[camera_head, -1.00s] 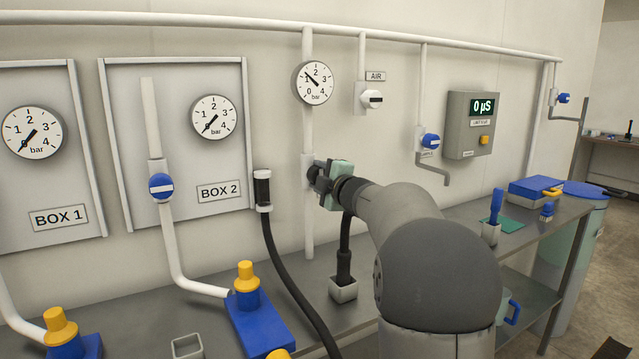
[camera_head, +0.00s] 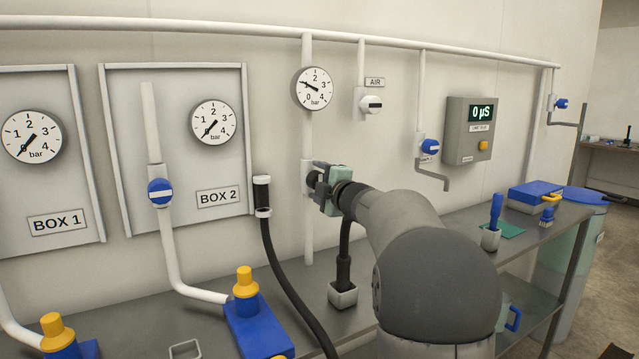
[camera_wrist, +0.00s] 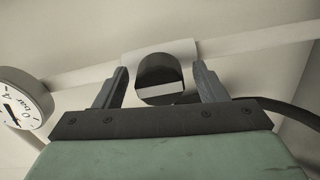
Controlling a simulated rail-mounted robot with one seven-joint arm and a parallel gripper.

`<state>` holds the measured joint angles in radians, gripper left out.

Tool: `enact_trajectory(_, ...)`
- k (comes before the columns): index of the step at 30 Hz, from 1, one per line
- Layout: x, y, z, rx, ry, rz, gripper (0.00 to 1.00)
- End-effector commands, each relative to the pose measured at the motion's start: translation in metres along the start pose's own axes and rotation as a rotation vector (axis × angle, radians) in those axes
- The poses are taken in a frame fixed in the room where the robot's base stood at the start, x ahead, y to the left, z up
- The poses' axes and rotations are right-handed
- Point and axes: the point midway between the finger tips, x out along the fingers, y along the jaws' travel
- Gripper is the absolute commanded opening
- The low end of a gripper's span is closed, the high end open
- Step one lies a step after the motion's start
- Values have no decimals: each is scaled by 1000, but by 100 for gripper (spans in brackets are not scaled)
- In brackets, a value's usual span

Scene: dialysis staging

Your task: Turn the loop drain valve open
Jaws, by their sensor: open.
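Two blue valve knobs have grey spouts: one beside the meter box (camera_head: 430,147) and one at the far right (camera_head: 562,104). Both are clear of my gripper; no label I can read says loop drain. My gripper (camera_head: 318,178) is at a dark knob on the vertical pipe below the middle gauge. In the wrist view this black knob (camera_wrist: 158,72) with a white stripe sits between the open fingers of my gripper (camera_wrist: 160,80). The stripe lies about level in that picture. Gaps show on both sides of the knob. My arm hides part of the bench.
The middle gauge (camera_head: 313,89) reads just under 1 bar. A black and white air valve (camera_head: 371,104) is to its right. The meter (camera_head: 473,130) shows 0 µS. A black hose (camera_head: 283,265) hangs at left. The bench (camera_head: 205,327) holds blue blocks with yellow caps.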

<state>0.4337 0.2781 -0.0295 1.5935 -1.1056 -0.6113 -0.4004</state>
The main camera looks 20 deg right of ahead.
Motion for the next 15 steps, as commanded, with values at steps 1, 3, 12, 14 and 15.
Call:
enact_trajectory(1, 0, 0, 0, 0, 0, 0, 65)
enact_trajectory(3, -3, 1, 0, 0, -1, 1, 65)
enact_trajectory(12, -57, 2, 0, 0, -3, 3, 65)
enact_trajectory(14, -72, 2, 0, -1, -2, 2, 65)
enact_trajectory(15, -82, 2, 0, -1, -3, 2, 65)
